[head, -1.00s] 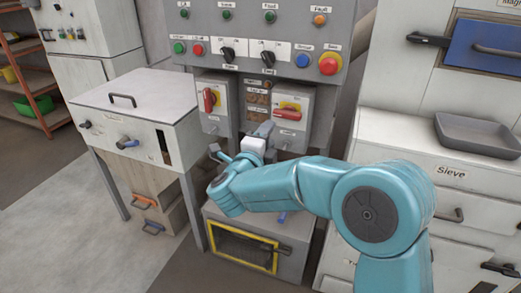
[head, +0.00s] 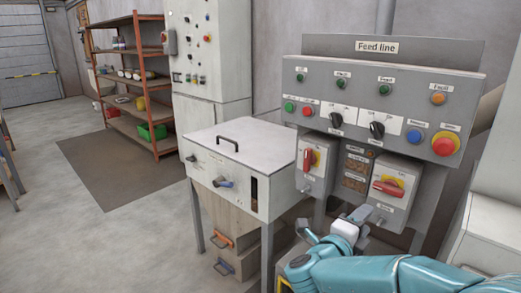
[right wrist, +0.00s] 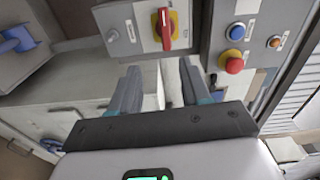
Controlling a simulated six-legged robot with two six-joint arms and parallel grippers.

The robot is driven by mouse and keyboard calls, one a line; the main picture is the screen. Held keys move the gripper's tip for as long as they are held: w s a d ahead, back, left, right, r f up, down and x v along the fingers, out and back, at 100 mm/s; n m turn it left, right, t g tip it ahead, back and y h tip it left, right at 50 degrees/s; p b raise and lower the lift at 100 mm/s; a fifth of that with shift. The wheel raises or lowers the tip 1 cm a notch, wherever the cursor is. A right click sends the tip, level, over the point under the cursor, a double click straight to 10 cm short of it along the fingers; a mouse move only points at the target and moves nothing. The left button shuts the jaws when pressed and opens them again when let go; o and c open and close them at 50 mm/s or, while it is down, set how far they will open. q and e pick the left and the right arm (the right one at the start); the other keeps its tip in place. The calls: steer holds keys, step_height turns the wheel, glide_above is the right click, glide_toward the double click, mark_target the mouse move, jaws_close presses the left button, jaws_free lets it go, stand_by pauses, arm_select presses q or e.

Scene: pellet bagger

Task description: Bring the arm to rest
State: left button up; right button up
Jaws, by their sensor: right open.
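My right arm comes in from the lower right of the head view. Its gripper (head: 338,217) is in front of the lower part of the feed line panel (head: 390,95), below the two switch boxes. In the right wrist view, the two fingers of my right gripper (right wrist: 158,78) stand apart with nothing between them. A grey box with a red handle on a yellow plate (right wrist: 166,28) is ahead of them, and I cannot tell whether they touch anything. My left gripper is not in view.
The left switch box has an upright red handle (head: 308,160); the right one has a level red handle (head: 389,188). A red stop button (head: 443,146) is on the panel. A white-topped cabinet (head: 240,145) stands left of it. Shelves (head: 132,85) and clear floor lie further left.

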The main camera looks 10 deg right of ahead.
steer(key=d+f+n+y+p, duration=0.25)
steer(key=f+n+p, duration=0.2)
steer(key=f, duration=0.65)
steer(key=s+a+f+n+g+y+p, duration=0.1)
steer(key=s+a+f+n+y, duration=0.2)
steer(key=f, duration=0.4)
steer(key=s+a+f+n+y+p, duration=0.1)
steer(key=s+f+n+y, duration=0.1)
steer(key=f+n+y, duration=0.3)
arm_select(q)
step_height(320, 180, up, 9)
steer(key=p, duration=0.1)
arm_select(e)
steer(key=s+a+f+n+g+y, duration=0.3)
steer(key=s+a+f+n+g, duration=0.1)
steer(key=s, duration=0.7)
steer(key=s+a+f+n+g+y, duration=0.4)
steer(key=s+a+f+n, duration=0.3)
steer(key=s+a+n, duration=0.2)
steer(key=shift+s+a+f+g, duration=0.2)
steer(key=shift+s+a+g, duration=0.6)
steer(key=shift+s+a, duration=0.4)
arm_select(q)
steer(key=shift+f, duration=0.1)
arm_select(e)
steer(key=shift+y, duration=0.25)
